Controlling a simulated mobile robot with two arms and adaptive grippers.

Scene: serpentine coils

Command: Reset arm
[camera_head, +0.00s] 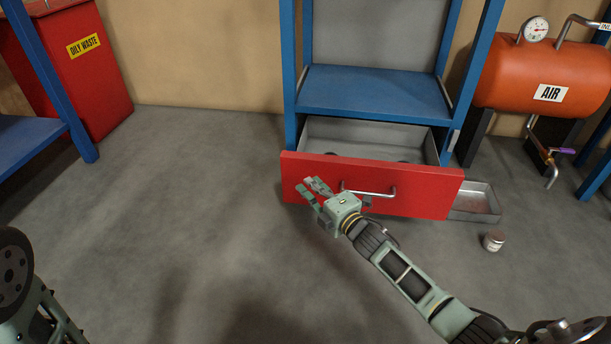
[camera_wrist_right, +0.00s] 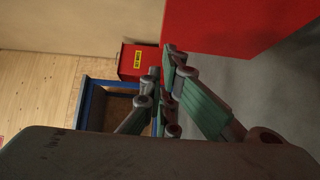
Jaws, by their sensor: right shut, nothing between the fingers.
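My right gripper (camera_head: 312,188) is in front of the left part of a red drawer front (camera_head: 425,193). Its arm comes in from the lower right. Its fingers are shut with nothing between them, and they also show in the right wrist view (camera_wrist_right: 162,88). The drawer stands pulled out below a blue shelf, with a silver bar handle (camera_head: 372,193) to the right of the gripper. I cannot tell whether the gripper touches the drawer front. Part of my left arm shows at the lower left, but its gripper is not in view.
The blue shelf frame (camera_head: 375,92) stands behind the drawer. A metal tray (camera_head: 474,203) and a small can (camera_head: 493,241) are on the floor at right. An orange air tank (camera_head: 545,75) stands at the back right, a red oily waste bin (camera_head: 85,70) at the back left. Floor at left is clear.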

